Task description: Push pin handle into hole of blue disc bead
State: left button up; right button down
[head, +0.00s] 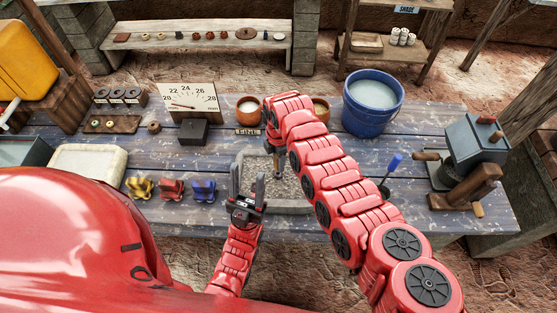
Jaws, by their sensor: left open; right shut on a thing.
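My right gripper (275,148) points down over the grey grit tray (311,205), partly hidden behind my own arm. It is shut on a small thin brownish piece (278,174) that hangs below it. This may be the pin handle, but it is too small to tell. My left gripper (248,188) is open at the tray's front left, its two dark fingers pointing up and away. I see nothing between its fingers. I cannot pick out the blue disc bead or its hole; the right arm covers part of the tray.
Yellow (140,187), red (172,189) and blue (204,190) clamp-like pieces stand left of the tray. A dial board (188,98), a dark block (193,132) and a blue bucket (371,118) stand behind. A blue-handled tool (393,165) and a grey-and-wood device (474,140) are right.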

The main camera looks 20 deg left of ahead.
jog(key=shift+f+b, duration=1.1)
dwell(1.3)
